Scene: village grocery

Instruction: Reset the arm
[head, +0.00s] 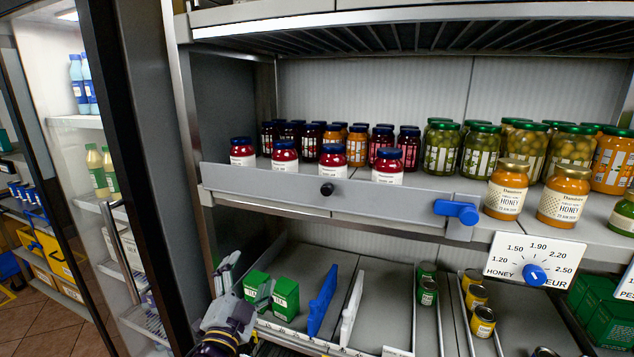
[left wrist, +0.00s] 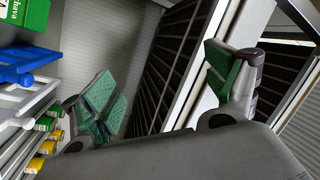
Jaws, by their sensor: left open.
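My left gripper (head: 247,280) is low at the left in the head view, in front of the lower shelf. Its arm comes in from the bottom edge. In the left wrist view its two green-padded fingers (left wrist: 163,85) stand wide apart with nothing between them. Behind it in the head view stand green boxes (head: 286,298), one of them partly hidden by a finger; I cannot tell whether they touch. My right gripper is not clearly seen.
A blue divider (head: 322,303) and a white divider (head: 351,308) stand right of the boxes. Above runs a grey shelf front (head: 265,182) with jars behind it. A honey price dial sign (head: 512,262) hangs at right. A fridge door frame (head: 125,150) is at left.

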